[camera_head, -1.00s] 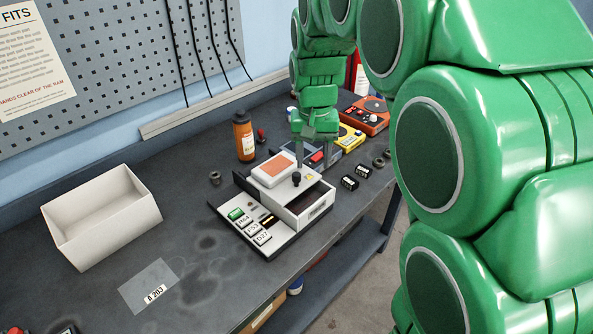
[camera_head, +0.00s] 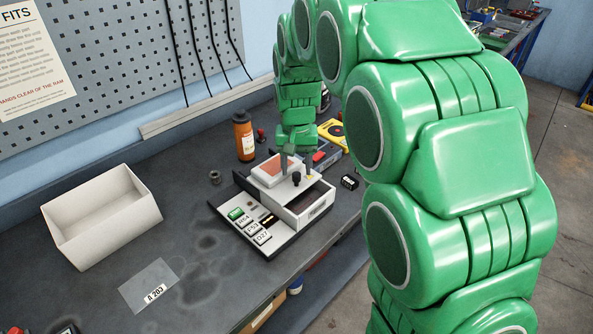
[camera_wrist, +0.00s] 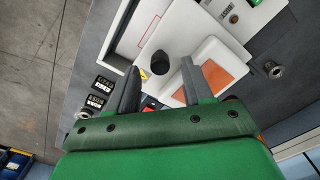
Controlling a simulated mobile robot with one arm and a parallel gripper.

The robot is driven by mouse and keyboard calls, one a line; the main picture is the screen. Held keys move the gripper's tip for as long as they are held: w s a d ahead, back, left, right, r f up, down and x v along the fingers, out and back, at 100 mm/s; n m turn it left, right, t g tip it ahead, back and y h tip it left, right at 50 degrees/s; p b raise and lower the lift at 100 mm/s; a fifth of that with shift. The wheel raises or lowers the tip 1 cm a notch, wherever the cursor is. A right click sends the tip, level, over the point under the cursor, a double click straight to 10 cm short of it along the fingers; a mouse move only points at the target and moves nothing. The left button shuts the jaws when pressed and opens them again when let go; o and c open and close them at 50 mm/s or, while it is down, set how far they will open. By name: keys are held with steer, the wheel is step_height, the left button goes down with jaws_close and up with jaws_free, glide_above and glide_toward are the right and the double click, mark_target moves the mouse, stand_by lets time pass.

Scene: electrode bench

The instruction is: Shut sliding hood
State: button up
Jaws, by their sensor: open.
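The bench device (camera_head: 262,236) has a white sliding hood (camera_head: 283,190) with an upright black knob (camera_head: 296,179). Behind the knob is a raised white block with an orange top (camera_head: 276,169). A dark open recess (camera_head: 312,200) shows in front of the hood. My gripper (camera_head: 297,173) is open and empty, pointing down over the hood. In the wrist view, the knob (camera_wrist: 160,62) lies between the two fingertips, apart from both. How far the tips are above the plate is hard to tell.
Green button and labelled keys (camera_head: 250,225) sit on the device's front left. A white bin (camera_head: 103,215) is at the left. The bench between bin and device is mostly clear.

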steer(key=shift+f, duration=1.15)
steer(key=shift+c, duration=0.5)
jaws_close()
